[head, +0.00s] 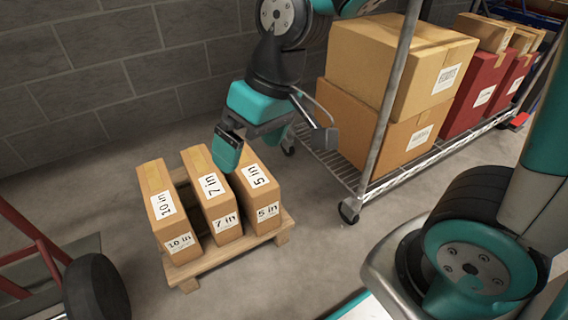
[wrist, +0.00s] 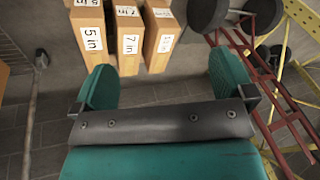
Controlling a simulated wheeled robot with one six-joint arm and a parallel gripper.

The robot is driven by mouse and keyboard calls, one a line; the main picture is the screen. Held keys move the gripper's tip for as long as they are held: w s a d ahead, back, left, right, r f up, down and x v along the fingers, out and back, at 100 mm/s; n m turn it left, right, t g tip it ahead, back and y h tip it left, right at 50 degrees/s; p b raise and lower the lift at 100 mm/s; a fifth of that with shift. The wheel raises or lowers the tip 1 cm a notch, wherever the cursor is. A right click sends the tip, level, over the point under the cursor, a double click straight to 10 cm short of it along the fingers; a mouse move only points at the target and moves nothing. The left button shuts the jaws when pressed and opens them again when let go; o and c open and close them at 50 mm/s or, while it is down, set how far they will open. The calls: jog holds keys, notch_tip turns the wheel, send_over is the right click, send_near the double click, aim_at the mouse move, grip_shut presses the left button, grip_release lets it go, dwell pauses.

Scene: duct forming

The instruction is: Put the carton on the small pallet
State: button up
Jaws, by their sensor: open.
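The small wooden pallet (head: 190,284) stands on the floor with three upright tan cartons on it. They are the 10 in carton (head: 165,222) at the left, the 7 in carton (head: 213,208) in the middle and the 5 in carton (head: 258,200) at the right. My gripper (head: 275,153) is open and empty, above and behind the right side of the pallet. The wrist view shows its two teal fingers spread (wrist: 165,82), with the 5 in carton (wrist: 92,40), the 7 in carton (wrist: 128,45) and the 10 in carton (wrist: 160,42) beyond them.
A wire rack (head: 345,172) at the right holds large cartons (head: 400,65) and red boxes (head: 487,92). A red hand truck (head: 40,245) with a black wheel stands at the left. A grey block wall (head: 80,70) is behind. Floor is clear right of the pallet.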

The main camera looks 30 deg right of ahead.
jog(key=s+r+n+g, duration=0.1)
jog(key=s+r+n, duration=0.1)
jog(key=s, duration=0.8)
jog(key=shift+r+n, duration=0.3)
jog(key=shift+r, duration=0.2)
